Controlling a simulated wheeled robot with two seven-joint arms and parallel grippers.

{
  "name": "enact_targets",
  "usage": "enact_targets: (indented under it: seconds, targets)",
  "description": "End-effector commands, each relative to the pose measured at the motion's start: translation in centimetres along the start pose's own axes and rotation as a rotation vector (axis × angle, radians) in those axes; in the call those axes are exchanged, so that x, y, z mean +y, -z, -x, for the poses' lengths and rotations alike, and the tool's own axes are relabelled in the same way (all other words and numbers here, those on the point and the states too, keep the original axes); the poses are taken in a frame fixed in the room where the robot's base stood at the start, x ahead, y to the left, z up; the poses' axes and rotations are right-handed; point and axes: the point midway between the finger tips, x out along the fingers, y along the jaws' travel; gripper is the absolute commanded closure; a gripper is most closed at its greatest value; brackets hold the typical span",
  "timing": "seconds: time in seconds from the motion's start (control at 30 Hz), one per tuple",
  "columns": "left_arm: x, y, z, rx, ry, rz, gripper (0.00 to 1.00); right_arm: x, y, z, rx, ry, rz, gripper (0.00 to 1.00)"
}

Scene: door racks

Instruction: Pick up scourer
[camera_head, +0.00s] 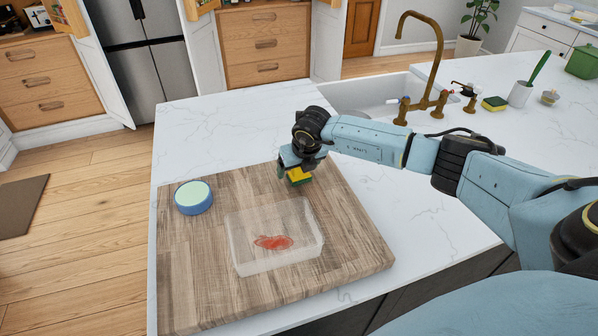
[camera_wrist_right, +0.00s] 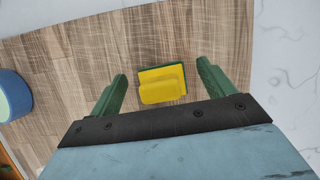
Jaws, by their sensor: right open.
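A yellow and green scourer (camera_head: 299,176) is at the back of the wooden board, directly under my right gripper (camera_head: 297,165), which partly hides it. In the right wrist view the scourer (camera_wrist_right: 162,85) shows between the two green fingers of the open right gripper (camera_wrist_right: 162,72), with a gap on each side. I cannot tell whether the fingertips are down level with it. My left gripper is not in view.
The wooden board (camera_head: 190,270) also holds a clear box (camera_head: 305,245) with a red patch inside and a round blue and green item (camera_head: 193,198). Another yellow and green sponge (camera_head: 494,103) lies by the sink (camera_head: 375,93) and brass tap (camera_head: 437,60).

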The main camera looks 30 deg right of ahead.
Motion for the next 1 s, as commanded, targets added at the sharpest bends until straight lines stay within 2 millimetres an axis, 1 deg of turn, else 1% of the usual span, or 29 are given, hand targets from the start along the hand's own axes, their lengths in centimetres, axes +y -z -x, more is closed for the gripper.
enact_targets:
  seconds: [0.1, 0.33, 0.7, 0.9, 1.0]
  targets:
    - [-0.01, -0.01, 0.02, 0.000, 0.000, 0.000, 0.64, 0.02, 0.05, -0.69, 0.000, 0.000, 0.000, 0.18]
    - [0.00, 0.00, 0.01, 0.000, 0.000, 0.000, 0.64, 0.02, 0.07, -0.76, 0.000, 0.000, 0.000, 0.18]
    - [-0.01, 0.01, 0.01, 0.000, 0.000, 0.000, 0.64, -0.01, 0.07, -0.73, 0.001, 0.000, 0.000, 0.67]
    - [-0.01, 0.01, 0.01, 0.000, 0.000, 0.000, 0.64, -0.01, 0.02, -0.67, 0.000, 0.000, 0.000, 0.67]
    - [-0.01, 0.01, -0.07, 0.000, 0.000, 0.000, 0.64, -0.05, -0.25, -0.16, -0.001, 0.000, -0.001, 0.67]
